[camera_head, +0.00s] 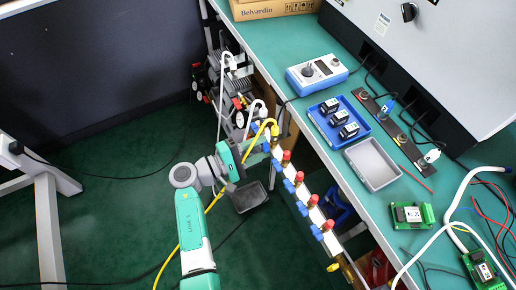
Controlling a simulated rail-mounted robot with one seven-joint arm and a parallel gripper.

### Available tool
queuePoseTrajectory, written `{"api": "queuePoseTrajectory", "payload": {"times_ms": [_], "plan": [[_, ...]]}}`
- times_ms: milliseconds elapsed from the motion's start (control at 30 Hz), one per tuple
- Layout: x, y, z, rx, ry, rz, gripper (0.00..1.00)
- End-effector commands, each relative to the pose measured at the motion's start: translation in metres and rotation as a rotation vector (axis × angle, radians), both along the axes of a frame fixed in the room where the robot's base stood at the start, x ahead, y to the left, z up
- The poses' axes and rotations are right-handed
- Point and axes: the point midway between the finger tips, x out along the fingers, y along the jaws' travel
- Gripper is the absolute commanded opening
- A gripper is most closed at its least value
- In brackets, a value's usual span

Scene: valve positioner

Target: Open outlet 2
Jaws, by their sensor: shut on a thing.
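A white valve manifold (306,191) runs along the front edge of the bench. It carries several red-topped outlet fittings, among them one near the gripper (286,156), and several blue valve handles, among them one below it (277,165). No outlet numbers are readable, so I cannot tell which is outlet 2. My gripper (259,149) is at the upper part of the manifold, reaching in from the left. It is shut on a blue valve handle (266,147), mostly hidden by the fingers. How far that handle is turned is not clear.
The green bench (385,206) holds a blue tray with small black parts (325,139), an empty grey tray (372,185) and a blue-white device (317,74). A yellow hose (254,139) and white tubes pass close to my gripper. The floor at left is open.

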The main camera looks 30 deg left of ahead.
Motion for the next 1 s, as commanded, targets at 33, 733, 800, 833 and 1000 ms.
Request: {"api": "queuePoseTrajectory", "payload": {"times_ms": [33,733,800,833,1000], "plan": [[0.0002,-0.0005,0.0004,0.034,-0.027,-0.002,0.14],[0.0001,-0.0003,0.0005,0.359,-0.272,-0.001,0.14],[0.0001,-0.0003,0.0005,0.368,-0.279,-0.001,0.14],[0.0001,-0.0003,0.0005,0.372,-0.282,0.000,0.14],[0.0001,-0.0003,0.0005,0.383,-0.290,0.000,0.14]]}}
